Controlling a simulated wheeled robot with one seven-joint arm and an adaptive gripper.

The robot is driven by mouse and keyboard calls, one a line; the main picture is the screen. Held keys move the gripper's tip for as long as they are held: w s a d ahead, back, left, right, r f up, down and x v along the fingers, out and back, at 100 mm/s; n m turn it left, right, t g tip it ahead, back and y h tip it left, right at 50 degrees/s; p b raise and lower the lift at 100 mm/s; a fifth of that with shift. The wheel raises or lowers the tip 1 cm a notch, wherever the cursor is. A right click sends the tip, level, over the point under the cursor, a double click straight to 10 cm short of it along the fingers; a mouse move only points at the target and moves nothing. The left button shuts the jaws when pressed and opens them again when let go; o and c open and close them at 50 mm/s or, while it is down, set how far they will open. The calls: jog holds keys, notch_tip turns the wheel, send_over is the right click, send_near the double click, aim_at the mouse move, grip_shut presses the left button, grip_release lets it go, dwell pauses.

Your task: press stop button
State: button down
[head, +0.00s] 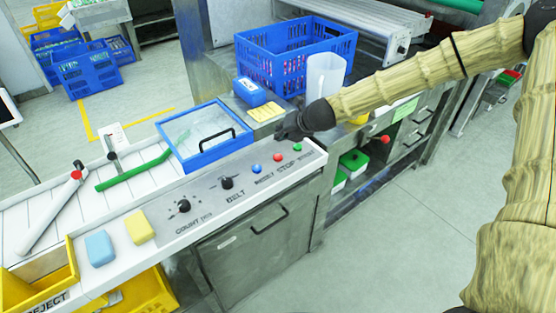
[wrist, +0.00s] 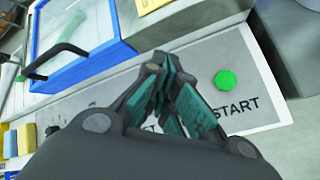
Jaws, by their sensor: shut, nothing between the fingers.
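The red stop button (head: 278,157) sits on the grey control panel (head: 208,203), between a blue button (head: 256,169) and a green button (head: 298,147). The word STOP is printed below it. My gripper (head: 281,134) is shut and empty, just above and behind the red button in the head view; I cannot tell the exact gap. In the wrist view my gripper's fingers (wrist: 165,92) are closed over the panel and hide the red button. The green button (wrist: 225,79) marked START shows just right of the fingers.
A blue-framed clear lid (head: 205,138) with a black handle stands behind the panel. Two black knobs, COUNT (head: 184,206) and BELT (head: 227,183), are to the left. Open floor lies at the front right.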

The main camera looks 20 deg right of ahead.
aim_at(280, 155)
jog(key=f+b, duration=0.1)
jog(key=f, duration=0.1)
jog(key=f+b, duration=0.1)
jog(key=f, duration=0.1)
jog(key=shift+w+a, duration=0.15)
jog(key=shift+w, duration=0.05)
jog(key=shift+f+b, duration=0.9)
jog(key=shift+f, duration=0.2)
dwell(0.4)
jog(key=shift+f+b, duration=0.25)
jog(key=shift+b, duration=0.2)
jog(key=shift+s+f+b, duration=0.1)
jog(key=shift+f+b, duration=0.4)
dwell(0.7)
jog(key=shift+r, duration=0.15)
jog(key=shift+r+p, duration=0.65)
jog(key=shift+r, duration=0.15)
